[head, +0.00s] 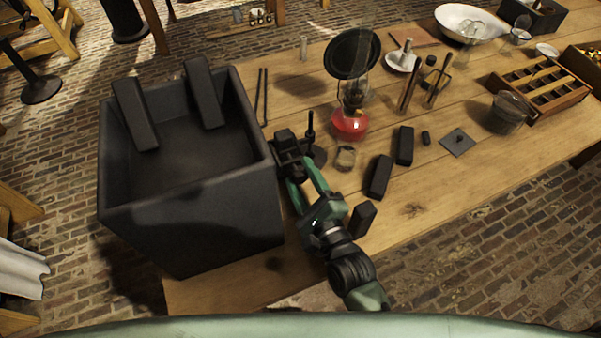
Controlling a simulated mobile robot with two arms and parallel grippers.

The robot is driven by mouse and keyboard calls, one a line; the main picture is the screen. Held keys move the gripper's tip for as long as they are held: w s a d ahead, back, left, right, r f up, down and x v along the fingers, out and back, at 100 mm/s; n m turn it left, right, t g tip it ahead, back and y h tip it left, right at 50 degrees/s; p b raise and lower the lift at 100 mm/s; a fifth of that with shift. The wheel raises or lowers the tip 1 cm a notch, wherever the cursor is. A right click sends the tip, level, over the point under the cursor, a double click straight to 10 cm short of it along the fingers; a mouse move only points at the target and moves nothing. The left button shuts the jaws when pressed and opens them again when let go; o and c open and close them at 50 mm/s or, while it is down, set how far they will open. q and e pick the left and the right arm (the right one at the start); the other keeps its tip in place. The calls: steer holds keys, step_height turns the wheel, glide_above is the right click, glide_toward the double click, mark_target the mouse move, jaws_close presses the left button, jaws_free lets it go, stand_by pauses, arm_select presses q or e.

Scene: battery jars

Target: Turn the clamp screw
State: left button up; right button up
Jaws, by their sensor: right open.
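My right gripper (299,176) reaches up from the lower right, beside the right wall of the large dark jar (190,225). Its green fingers are spread apart. A small black block-like piece (287,141) sits just beyond the fingers, by the jar's right rim. It may be the clamp, but I cannot make out a screw on it. I cannot tell whether the fingers touch it. Two dark plates (135,113) (203,92) lie across the jar's far rim. My left gripper is not in view.
A thin black stand (311,130) rises close to the gripper, with a glass ring (345,157) and a red lamp (349,124) to its right. Dark blocks (379,176) (404,145) (362,219) lie right of my arm. The front right tabletop (440,205) is clear.

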steer(key=shift+w, duration=0.15)
jaws_close()
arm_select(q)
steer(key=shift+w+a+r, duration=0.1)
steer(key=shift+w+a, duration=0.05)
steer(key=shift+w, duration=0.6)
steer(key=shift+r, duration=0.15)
arm_select(e)
steer(key=shift+r+n+p, duration=0.15)
steer(key=shift+n+p, duration=0.55)
steer(key=shift+n, duration=0.3)
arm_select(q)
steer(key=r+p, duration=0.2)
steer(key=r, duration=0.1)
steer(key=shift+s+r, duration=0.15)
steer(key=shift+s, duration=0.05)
arm_select(e)
steer(key=n, duration=0.4)
steer(key=shift+n, duration=0.4)
steer(key=shift+a, duration=0.1)
jaws_free()
